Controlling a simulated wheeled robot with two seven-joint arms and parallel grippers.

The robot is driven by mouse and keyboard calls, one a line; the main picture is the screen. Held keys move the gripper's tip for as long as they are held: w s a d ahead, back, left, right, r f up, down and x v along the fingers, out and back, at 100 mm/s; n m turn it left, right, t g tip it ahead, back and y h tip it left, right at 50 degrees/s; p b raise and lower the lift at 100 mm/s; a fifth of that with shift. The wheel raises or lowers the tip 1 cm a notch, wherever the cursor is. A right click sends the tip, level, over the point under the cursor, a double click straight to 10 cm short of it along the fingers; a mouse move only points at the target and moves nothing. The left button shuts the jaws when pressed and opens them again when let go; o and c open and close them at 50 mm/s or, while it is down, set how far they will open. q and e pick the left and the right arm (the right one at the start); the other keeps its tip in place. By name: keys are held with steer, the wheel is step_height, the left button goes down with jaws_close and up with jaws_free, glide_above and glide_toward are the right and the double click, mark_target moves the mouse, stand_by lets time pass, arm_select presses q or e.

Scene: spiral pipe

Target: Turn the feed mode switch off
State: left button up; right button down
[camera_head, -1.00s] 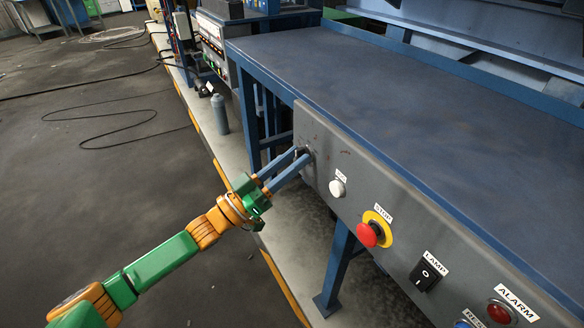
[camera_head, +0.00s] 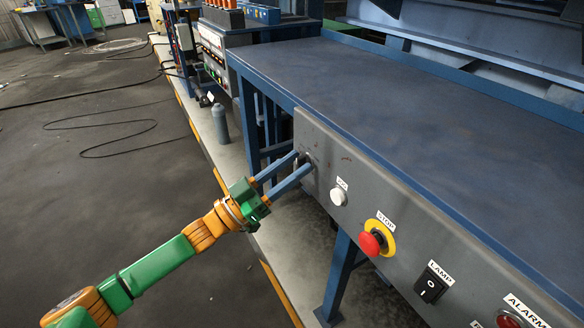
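My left gripper (camera_head: 305,160) reaches in from the left to the left end of the grey control panel (camera_head: 352,193). Its two blue fingers are apart, with a gap between them, and their tips are at the panel face. A small dark switch knob (camera_head: 304,157) shows at the fingertips, mostly hidden by them. Its label is not in view, and I cannot tell whether the fingers press on it. My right gripper is not in view.
The blue bench top (camera_head: 400,120) above is bare. A grey bottle (camera_head: 220,124) stands behind.

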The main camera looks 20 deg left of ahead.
arm_select(q)
steer(key=v, duration=0.7)
stand_by(0.3)
